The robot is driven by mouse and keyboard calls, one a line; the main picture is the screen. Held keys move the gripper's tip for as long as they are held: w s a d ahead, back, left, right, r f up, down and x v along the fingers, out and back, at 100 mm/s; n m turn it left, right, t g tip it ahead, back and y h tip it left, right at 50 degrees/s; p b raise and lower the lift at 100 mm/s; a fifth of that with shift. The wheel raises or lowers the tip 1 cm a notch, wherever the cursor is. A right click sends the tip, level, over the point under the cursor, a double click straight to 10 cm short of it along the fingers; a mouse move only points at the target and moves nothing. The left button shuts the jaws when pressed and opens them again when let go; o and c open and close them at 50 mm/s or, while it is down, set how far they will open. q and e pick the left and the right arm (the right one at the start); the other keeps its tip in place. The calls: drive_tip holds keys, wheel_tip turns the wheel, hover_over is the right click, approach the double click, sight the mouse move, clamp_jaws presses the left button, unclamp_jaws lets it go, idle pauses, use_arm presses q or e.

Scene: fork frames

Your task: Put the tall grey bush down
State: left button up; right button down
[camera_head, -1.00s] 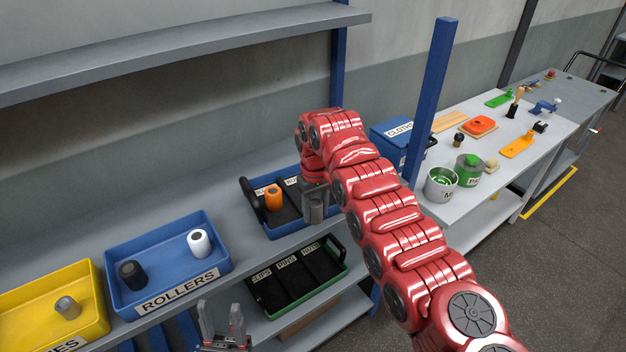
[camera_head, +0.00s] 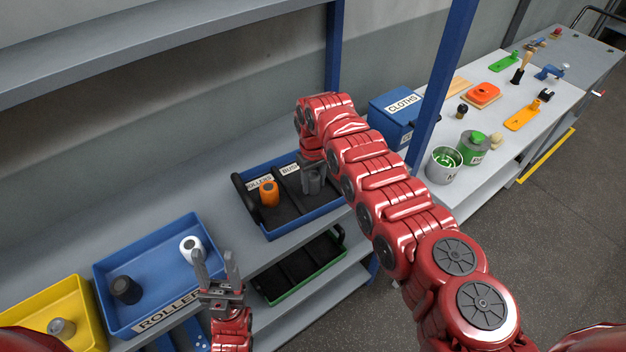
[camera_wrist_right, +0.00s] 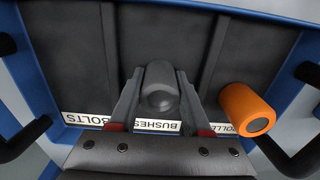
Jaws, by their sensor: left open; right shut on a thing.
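The tall grey bush (camera_wrist_right: 160,84) is a plain grey cylinder. It is between the two fingers of my right gripper (camera_wrist_right: 158,104), which is shut on it. In the right wrist view it is over the middle compartment, labelled BUSHES (camera_wrist_right: 158,125), of the blue divided tray (camera_head: 310,227). I cannot tell whether its base touches the tray floor. In the head view my right gripper (camera_head: 314,182) points down into that tray, and its fingers mostly hide the bush. My left gripper (camera_head: 216,268) is open and empty in front of the shelf, near the ROLLERS tray (camera_head: 137,327).
An orange roller (camera_head: 269,193) stands in the left compartment of the divided tray. The ROLLERS tray holds a white roller (camera_head: 191,249) and a black one (camera_head: 125,289). A yellow tray (camera_head: 88,322) is at far left. A blue post (camera_head: 440,85) rises right of my right arm.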

sight(314, 176)
drive_tip(key=shift+f, duration=0.2)
drive_tip(key=c, duration=0.7)
unclamp_jaws()
drive_tip(key=shift+r, duration=0.1)
drive_tip(key=o, duration=0.3)
drive_tip(key=shift+s+r, duration=0.1)
drive_tip(key=shift+s, duration=0.1)
drive_tip(key=shift+o, duration=0.2)
drive_tip(key=shift+w, duration=0.1)
wheel_tip(314, 176, up, 6)
drive_tip(key=p, duration=0.3)
wheel_tip(314, 176, up, 6)
drive_tip(key=shift+r, duration=0.1)
drive_tip(key=shift+d, duration=0.1)
